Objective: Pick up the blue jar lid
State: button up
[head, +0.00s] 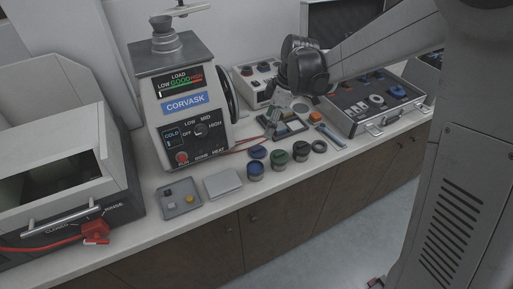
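The blue jar lid (257,152) is a round, dark blue disc at the top of a small grey jar (255,169) near the counter's front edge. My gripper (270,131) hangs from the arm behind and slightly right of the lid in the picture, over or beside a dark tray. It appears apart from the lid. The fingers are small and grey, and I cannot tell how far apart they are or whether anything is between them.
Jars with dark green lids (279,158) (301,148) and a dark ring (319,146) stand right of the blue lid. The dark tray (301,124) lies behind them. A silver lidded box (223,183) and grey tray (179,201) lie front left.

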aim_at(259, 148)
jog(key=x, duration=1.2)
jog(key=shift+f, duration=0.2)
jog(key=c, duration=0.8)
